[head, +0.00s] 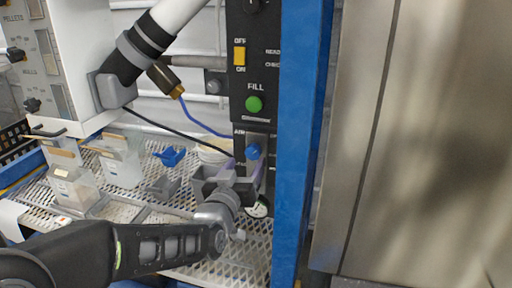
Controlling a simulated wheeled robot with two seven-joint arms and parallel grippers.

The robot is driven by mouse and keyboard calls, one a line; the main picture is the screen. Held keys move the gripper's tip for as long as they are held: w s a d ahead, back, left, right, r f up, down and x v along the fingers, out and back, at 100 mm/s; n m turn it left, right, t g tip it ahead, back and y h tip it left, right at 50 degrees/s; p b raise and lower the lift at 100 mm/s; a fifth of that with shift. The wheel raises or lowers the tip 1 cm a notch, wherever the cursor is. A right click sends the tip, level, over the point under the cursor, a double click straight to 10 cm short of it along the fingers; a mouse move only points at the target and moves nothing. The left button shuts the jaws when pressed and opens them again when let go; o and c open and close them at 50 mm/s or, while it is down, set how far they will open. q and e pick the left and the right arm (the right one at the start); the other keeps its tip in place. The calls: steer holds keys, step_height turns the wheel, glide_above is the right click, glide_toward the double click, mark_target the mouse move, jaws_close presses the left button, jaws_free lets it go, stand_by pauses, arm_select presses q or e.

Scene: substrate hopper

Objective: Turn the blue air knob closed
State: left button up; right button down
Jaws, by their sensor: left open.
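The blue air knob (253,152) sits on a grey plate on the black control panel, beside the "AIR" label and below the green fill button. My left gripper (244,173) is open, just below and slightly left of the knob in the picture. Its fingers point toward the panel. I cannot tell whether a finger touches the knob or the plate. The gripper and its fingers hide part of the panel below the knob. My right gripper is not in view.
The panel (254,66) also carries the green button (254,104) and a yellow switch (239,56). A blue post (298,140) stands close on its right. Clear containers (122,162) and a blue wing-shaped part (171,156) are on the perforated shelf (240,262).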

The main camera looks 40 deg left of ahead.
mark_target(252, 154)
arm_select(q)
steer(key=shift+x, duration=3.85)
steer(key=c, duration=1.4)
